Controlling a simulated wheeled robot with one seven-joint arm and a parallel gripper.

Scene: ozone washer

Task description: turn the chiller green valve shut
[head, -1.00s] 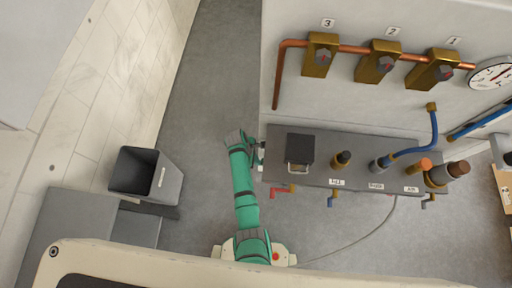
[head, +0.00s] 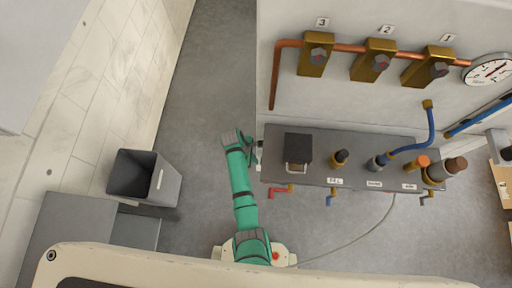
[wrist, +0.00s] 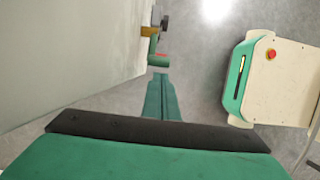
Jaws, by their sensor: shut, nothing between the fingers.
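In the wrist view, a small green valve handle (wrist: 153,46) shows beside a brass fitting at the edge of a pale wall. It stands beyond my fingertips, apart from them; its exact angle is too small to tell. In the head view I cannot make it out. My gripper (head: 254,152) is at the left end of the grey bench-like unit, beside its corner. In the wrist view my gripper (wrist: 161,82) has its green fingers together and empty.
The grey unit (head: 350,142) carries a black box (head: 298,148) and fittings; a red lever (head: 279,192) and a blue lever (head: 330,200) hang in front. Brass valves line the copper pipe above. A grey bin (head: 143,176) stands left.

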